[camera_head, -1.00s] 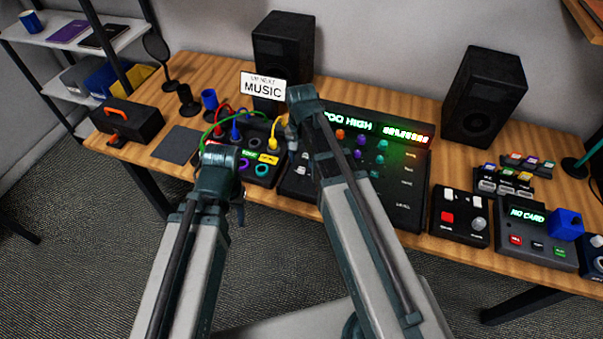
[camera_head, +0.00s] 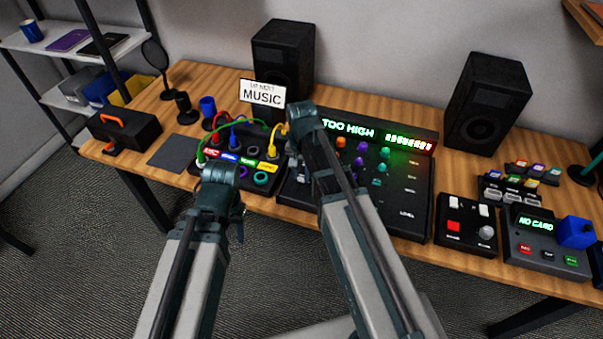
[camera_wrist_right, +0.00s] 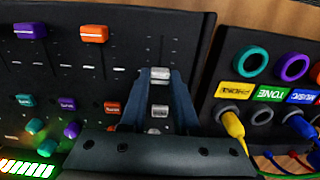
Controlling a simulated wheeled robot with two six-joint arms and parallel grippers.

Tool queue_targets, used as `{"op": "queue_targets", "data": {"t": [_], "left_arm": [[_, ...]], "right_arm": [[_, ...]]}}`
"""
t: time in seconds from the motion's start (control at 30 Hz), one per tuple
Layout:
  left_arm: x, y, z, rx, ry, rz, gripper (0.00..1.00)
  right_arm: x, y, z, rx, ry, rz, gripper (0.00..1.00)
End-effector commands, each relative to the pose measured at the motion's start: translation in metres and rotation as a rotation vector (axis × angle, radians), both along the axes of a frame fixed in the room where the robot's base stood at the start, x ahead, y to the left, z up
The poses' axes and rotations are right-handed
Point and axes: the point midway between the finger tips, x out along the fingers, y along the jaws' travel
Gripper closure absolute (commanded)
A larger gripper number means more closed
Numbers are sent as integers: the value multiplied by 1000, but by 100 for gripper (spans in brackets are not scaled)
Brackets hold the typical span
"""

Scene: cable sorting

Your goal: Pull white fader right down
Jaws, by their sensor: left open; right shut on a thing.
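The white fader (camera_wrist_right: 160,74) is a small pale cap on the black mixer (camera_wrist_right: 205,55), in the right wrist view. My right gripper (camera_wrist_right: 160,82) is shut on it, with a dark finger on each side. Another pale cap (camera_wrist_right: 158,112) sits between the fingers, nearer the palm. In the head view my right gripper (camera_head: 302,172) reaches down to the left part of the mixer (camera_head: 408,215); its tips are hard to make out. My left gripper (camera_head: 240,230) hangs in front of the table edge, open and apart from the mixer; its fingers are mostly hidden.
A patch box (camera_head: 258,180) with coloured cables adjoins the mixer. The display (camera_head: 348,130) reads TOO HIGH. A button box (camera_head: 462,226) stands to the right.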

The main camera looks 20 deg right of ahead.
Motion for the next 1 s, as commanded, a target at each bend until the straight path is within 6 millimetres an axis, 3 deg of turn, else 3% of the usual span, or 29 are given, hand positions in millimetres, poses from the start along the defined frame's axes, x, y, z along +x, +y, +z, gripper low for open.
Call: {"op": "queue_targets", "data": {"t": [0.2,0.47,0.73,0.77,0.9,1.0], "left_arm": [[0,0,0,0,0,0,50],[0,0,0,0,0,0,50],[0,0,0,0,0,0,50],[0,0,0,0,0,0,50],[0,0,0,0,0,0,50],[0,0,0,0,0,0,50]], "right_arm": [[-4,3,0,0,0,1,100],[-37,24,0,1,-1,3,100],[-36,24,0,0,0,0,100],[-36,24,0,0,0,0,67],[-36,24,0,0,0,0,41],[-36,24,0,0,0,0,40]]}}
